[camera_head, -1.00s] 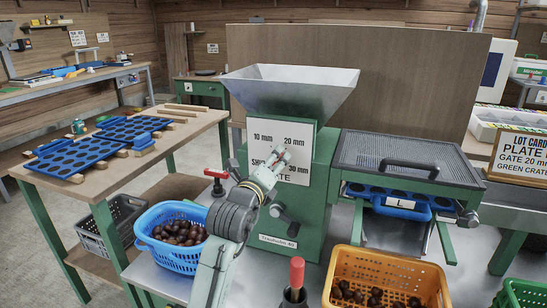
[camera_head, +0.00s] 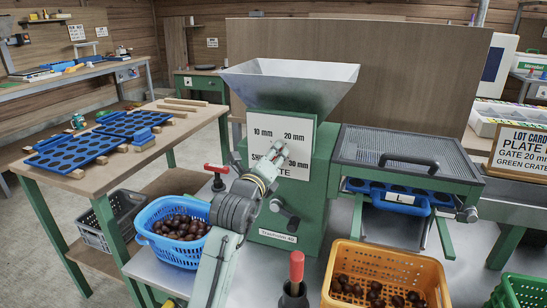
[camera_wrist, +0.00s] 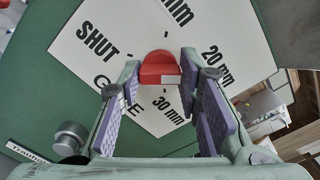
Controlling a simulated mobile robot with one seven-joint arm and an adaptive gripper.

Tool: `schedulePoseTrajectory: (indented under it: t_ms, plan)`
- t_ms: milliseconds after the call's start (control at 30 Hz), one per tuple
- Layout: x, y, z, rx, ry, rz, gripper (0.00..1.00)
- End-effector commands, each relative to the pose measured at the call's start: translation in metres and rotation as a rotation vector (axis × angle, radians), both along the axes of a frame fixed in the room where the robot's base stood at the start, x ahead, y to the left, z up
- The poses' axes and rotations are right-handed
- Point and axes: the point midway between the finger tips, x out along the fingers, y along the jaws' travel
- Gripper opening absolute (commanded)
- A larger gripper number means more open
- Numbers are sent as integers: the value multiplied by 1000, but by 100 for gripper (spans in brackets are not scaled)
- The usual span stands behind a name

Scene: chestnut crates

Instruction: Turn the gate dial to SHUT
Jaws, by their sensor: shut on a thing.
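The gate dial is a red knob (camera_wrist: 158,65) on a white plate (camera_head: 293,137) on the front of a green machine (camera_head: 322,165). The plate (camera_wrist: 75,55) is marked SHUT, 10 mm, 20 mm and 30 mm, and appears turned in the wrist view. My gripper (camera_wrist: 160,70) has its two purple-padded fingers on either side of the knob, shut on it. In the head view my gripper (camera_head: 279,153) covers the dial and part of the lettering. I cannot tell which mark the dial points to.
A grey crank knob (camera_head: 286,214) sits below the plate. A metal hopper (camera_head: 290,85) tops the machine. A blue crate (camera_head: 150,240) and an orange crate (camera_head: 340,262) hold chestnuts. A red-handled lever (camera_head: 217,169) stands left, and a red-handled tool (camera_head: 297,266) stands in front.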

Motion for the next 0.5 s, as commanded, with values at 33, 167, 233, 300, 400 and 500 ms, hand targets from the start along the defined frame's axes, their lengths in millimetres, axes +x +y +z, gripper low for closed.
schedulePoseTrajectory:
  t_ms: [33,167,233,300,400,500]
  plan:
    - [0,0,0,0,1,1,10]
    - [0,0,0,-1,1,1,4]
    - [0,0,-1,-1,2,0,4]
    - [0,0,-1,-8,4,1,4]
    - [0,0,-1,-28,9,0,4]
    - [0,-1,-2,-64,22,-1,4]
